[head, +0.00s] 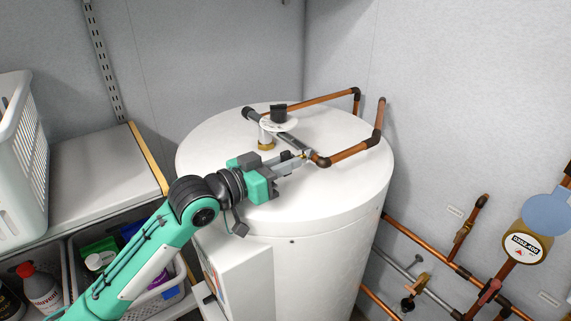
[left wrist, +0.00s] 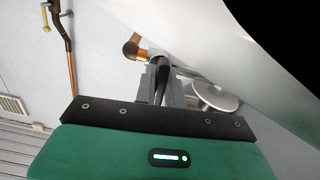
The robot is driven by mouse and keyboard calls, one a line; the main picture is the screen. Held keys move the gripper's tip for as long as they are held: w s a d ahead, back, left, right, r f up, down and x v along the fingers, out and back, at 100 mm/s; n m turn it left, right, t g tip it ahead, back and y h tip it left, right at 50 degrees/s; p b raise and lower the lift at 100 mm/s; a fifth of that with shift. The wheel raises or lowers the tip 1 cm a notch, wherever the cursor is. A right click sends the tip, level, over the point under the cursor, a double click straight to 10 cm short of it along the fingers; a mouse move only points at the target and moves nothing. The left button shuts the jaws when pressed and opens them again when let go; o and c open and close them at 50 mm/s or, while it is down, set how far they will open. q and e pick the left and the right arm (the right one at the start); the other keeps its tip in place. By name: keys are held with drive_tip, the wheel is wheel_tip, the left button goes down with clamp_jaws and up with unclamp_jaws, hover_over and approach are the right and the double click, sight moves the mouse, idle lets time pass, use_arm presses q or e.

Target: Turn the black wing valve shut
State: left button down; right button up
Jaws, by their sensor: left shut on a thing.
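The black wing valve (head: 286,155) shows as a small dark piece at the copper pipe joint on top of the white tank, mostly hidden by my gripper. My left gripper (head: 300,159) reaches in over the tank top and its fingers are shut around it. In the left wrist view a black curved piece (left wrist: 163,79) lies between the two grey fingers, with a copper elbow (left wrist: 131,47) just beyond. How far the valve is turned cannot be told. My right gripper is not in view.
The white tank (head: 335,200) fills the middle. A black knob (head: 279,112) over a white disc stands just behind my gripper. A copper pipe (head: 352,151) bends beside my fingertips. A water meter (head: 523,245) and wall pipes are at right; a white basket (head: 20,150) is at left.

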use_arm(q)
drive_tip(key=shift+f, duration=0.1)
drive_tip(key=c, duration=1.5)
unclamp_jaws()
drive_tip(key=shift+s+a, duration=0.3)
drive_tip(key=shift+a, duration=0.15)
drive_tip(key=shift+b+v, duration=2.05)
drive_tip(key=shift+v, duration=4.3)
